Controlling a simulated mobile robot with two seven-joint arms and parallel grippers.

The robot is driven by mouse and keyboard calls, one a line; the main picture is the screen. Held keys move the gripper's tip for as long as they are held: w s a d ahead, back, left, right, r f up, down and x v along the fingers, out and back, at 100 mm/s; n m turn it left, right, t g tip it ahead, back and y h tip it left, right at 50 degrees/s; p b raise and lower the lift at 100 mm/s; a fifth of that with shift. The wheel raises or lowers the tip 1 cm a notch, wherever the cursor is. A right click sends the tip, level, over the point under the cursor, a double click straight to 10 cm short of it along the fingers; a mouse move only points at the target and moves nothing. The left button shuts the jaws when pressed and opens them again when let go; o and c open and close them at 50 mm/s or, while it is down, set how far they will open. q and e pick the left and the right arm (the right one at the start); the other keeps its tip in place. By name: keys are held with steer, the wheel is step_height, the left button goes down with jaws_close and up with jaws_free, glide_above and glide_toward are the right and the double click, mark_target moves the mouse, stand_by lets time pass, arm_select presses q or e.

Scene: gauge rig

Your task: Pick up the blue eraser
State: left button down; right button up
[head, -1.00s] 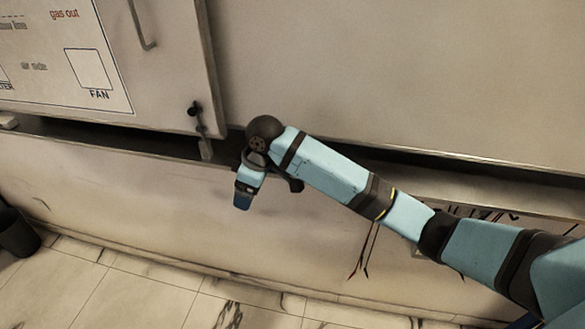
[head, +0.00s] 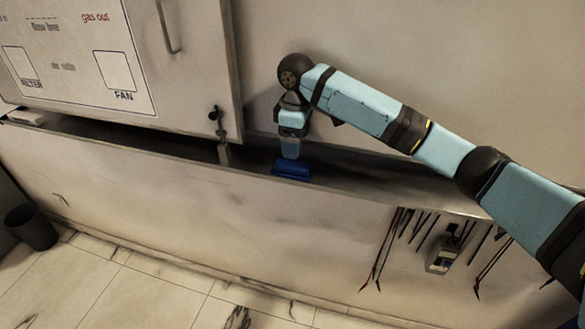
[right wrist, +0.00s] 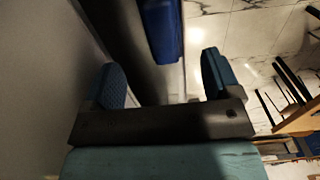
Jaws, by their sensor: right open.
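The blue eraser (head: 291,170) lies on the dark ledge (head: 180,146) along the wall, near its front lip. My right gripper (head: 289,154) points down just above and behind the eraser in the head view. In the right wrist view, the gripper (right wrist: 163,80) is open, its two blue fingers apart with nothing between them. The eraser (right wrist: 160,30) shows past the fingertips, roughly in line with the gap. I cannot tell how far below the fingertips it is. My left gripper is not in view.
A cabinet door with a latch (head: 219,125) hangs over the ledge to the left. A white block (head: 27,117) lies at the ledge's far left. Cables and a meter (head: 443,256) hang below the ledge at right. A dark bin (head: 31,228) stands on the floor.

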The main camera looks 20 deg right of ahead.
mark_target(294, 164)
step_height(294, 164, down, 2)
steer(key=shift+f, duration=0.15)
steer(key=f, duration=0.2)
steer(key=f+p, duration=0.1)
steer(key=f, duration=0.1)
steer(key=shift+a+f, duration=0.2)
steer(key=shift+f, duration=0.6)
steer(key=c, duration=1)
